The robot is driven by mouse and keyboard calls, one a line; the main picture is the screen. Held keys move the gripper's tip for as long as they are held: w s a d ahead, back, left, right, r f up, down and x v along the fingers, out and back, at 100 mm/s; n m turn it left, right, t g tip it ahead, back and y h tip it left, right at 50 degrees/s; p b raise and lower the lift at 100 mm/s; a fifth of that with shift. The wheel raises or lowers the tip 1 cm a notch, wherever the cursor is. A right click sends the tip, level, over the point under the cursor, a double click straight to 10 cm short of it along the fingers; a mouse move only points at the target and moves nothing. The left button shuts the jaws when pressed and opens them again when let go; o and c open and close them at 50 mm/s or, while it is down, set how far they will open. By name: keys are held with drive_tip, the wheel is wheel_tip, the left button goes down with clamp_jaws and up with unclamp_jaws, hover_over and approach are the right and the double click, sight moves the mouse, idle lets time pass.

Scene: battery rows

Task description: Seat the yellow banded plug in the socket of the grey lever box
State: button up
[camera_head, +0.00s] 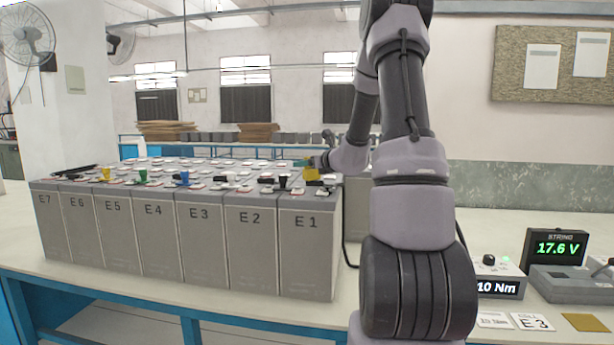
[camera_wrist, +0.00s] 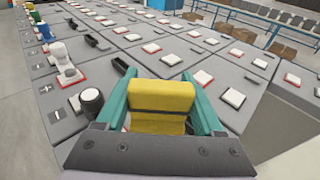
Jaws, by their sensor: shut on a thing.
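The yellow plug (camera_wrist: 161,95) with a dark band is held between the two teal fingers of my gripper (camera_wrist: 160,77) in the wrist view. It also shows as a small yellow block in the head view (camera_head: 312,175), where my gripper (camera_head: 305,163) is over the right end of the battery rows. My gripper is shut on the plug, above the cell tops. A grey box (camera_head: 560,284) with what looks like a lever at its right stands on the bench at the far right of the head view, well away from my gripper. Its socket cannot be made out.
Grey battery cells (camera_head: 200,235) labelled E1 to E7 fill the bench's left, with caps and coloured plugs on top. A black round knob (camera_wrist: 91,101) stands left of my gripper. A voltage display (camera_head: 556,248), a 10 Nm box (camera_head: 497,288) and cards (camera_head: 532,322) are at right.

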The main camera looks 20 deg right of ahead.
drive_tip(key=shift+f, duration=1.75)
drive_tip(key=o, duration=1.5)
drive_tip(key=shift+f, duration=0.15)
drive_tip(key=shift+c, duration=0.2)
